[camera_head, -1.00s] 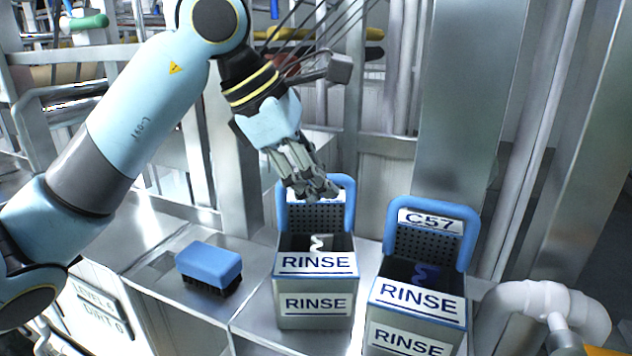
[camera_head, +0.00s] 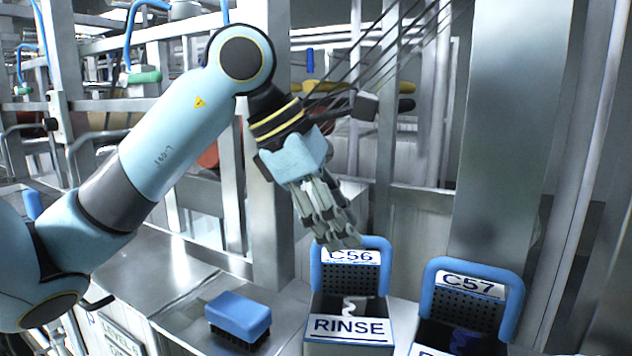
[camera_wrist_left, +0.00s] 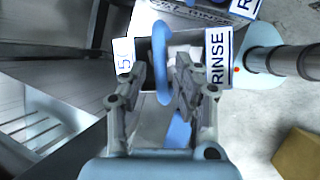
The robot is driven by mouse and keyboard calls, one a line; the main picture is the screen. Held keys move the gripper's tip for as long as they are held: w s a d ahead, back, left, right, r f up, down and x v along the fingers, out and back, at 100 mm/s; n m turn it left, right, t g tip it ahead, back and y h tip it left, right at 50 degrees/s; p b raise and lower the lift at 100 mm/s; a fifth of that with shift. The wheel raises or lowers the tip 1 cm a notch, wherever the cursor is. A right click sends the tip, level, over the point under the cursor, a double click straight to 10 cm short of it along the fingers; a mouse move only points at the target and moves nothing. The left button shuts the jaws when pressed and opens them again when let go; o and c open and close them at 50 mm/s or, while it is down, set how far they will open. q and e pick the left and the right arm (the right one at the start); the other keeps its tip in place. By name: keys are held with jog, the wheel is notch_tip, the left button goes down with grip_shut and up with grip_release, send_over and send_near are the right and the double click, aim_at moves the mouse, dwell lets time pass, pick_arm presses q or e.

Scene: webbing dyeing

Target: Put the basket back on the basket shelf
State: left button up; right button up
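The C56 basket has a blue loop handle (camera_head: 387,262), a perforated back plate and a white label. It sits in a RINSE tank (camera_head: 350,328) with pale webbing inside. My left gripper (camera_head: 346,240) is at the top of this handle. In the left wrist view, the blue handle (camera_wrist_left: 163,65) runs between the two fingers of the left gripper (camera_wrist_left: 160,78), which look apart with gaps beside it. The C57 basket (camera_head: 472,284) stands in the neighbouring tank to the right, with dark blue webbing. My right gripper is not in view. I cannot identify the basket shelf.
A blue brush (camera_head: 240,317) lies on the metal counter (camera_head: 150,265) left of the C56 tank. A broad metal post (camera_head: 508,130) rises behind the tanks. Metal racks with bars and hoses fill the back left.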

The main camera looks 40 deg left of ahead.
pick_arm(q)
jog(key=b+v, duration=0.1)
jog(key=v, duration=0.7)
jog(key=shift+s+r, duration=0.15)
jog(key=shift+r, duration=0.15)
jog(key=shift+a, duration=0.1)
